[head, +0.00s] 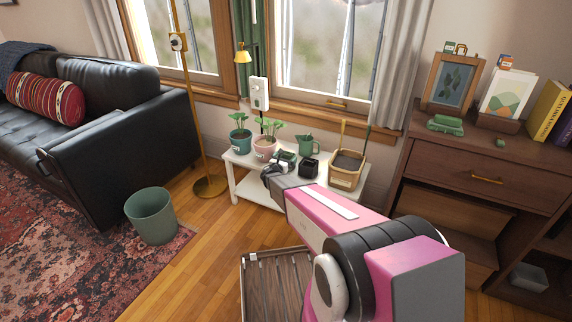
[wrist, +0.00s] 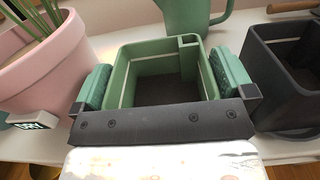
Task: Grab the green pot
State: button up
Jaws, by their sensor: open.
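A small square green pot (head: 287,154) stands on the white low table (head: 240,160), between the pink plant pot and a black pot. In the wrist view the green pot (wrist: 122,70) is open-topped, dark inside, and appears empty. My gripper (wrist: 163,82) is open, with one finger beside the pot's left wall and the other beside its right wall. Whether the fingers touch the walls cannot be told. The pot's near wall is hidden by my gripper's dark body. In the head view my gripper (head: 277,168) is at the table's front side and partly covers the pot.
A pink plant pot (wrist: 45,75) is close on the left and a black pot (wrist: 262,75) close on the right. A green watering can (head: 306,146) stands behind. A teal plant pot (head: 240,145) and a tan basket (head: 343,180) share the table. A green bin (head: 152,217) stands on the floor.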

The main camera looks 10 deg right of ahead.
jog(key=c, duration=0.7)
jog(key=shift+r, duration=0.15)
